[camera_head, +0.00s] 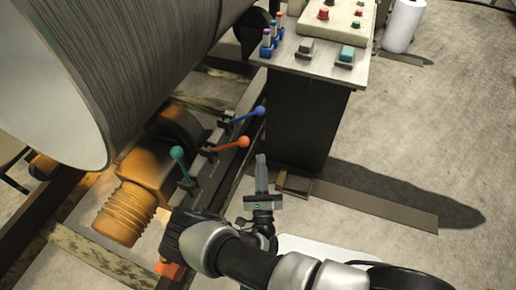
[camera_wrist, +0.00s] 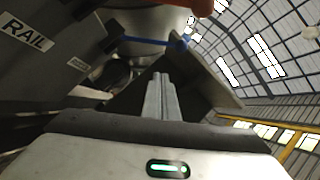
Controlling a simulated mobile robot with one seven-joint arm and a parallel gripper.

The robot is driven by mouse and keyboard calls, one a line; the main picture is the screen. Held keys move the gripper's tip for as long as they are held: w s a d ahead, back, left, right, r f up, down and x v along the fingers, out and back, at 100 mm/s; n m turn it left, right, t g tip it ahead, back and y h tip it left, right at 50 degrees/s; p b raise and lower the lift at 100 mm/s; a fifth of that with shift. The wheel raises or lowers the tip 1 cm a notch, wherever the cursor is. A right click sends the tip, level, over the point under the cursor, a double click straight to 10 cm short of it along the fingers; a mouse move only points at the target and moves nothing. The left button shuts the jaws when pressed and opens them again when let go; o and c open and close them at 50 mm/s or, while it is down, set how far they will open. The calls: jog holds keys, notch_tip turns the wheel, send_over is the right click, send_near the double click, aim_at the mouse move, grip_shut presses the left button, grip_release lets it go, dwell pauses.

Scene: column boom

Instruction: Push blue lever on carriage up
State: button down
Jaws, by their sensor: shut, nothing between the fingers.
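The blue lever (camera_head: 248,114) sticks out from the carriage (camera_head: 212,165) in the head view, with a round blue ball at its right end. In the wrist view the blue lever (camera_wrist: 150,41) crosses the upper middle, beyond my fingertips. My gripper (camera_head: 261,160) is shut and empty, its fingers pointing up the picture, below and a little right of the blue ball and apart from it. In the wrist view my gripper (camera_wrist: 161,80) shows its two fingers together. An orange lever (camera_head: 230,145) and a teal lever (camera_head: 179,158) sit below the blue one.
A dark pedestal (camera_head: 305,115) with a control panel (camera_head: 320,62) stands right of the blue lever. A large cylinder (camera_head: 130,60) and an orange motor (camera_head: 130,205) are at left. In the wrist view an orange ball (camera_wrist: 203,7) shows at top. Open floor lies at right.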

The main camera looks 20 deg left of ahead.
aim_at(244, 117)
jog(key=s+a+r+b+x, duration=0.1)
jog(key=r+x, duration=0.1)
jog(key=x, duration=0.9)
jog(key=shift+a, duration=0.4)
jog(key=r+n+p, duration=0.1)
jog(key=a+r+n+g+y+p, duration=0.1)
jog(key=n+p, duration=0.2)
jog(key=shift+w+a+r+g, duration=0.1)
jog(key=shift+a+r+g, duration=0.2)
jog(key=shift+r+g, duration=0.1)
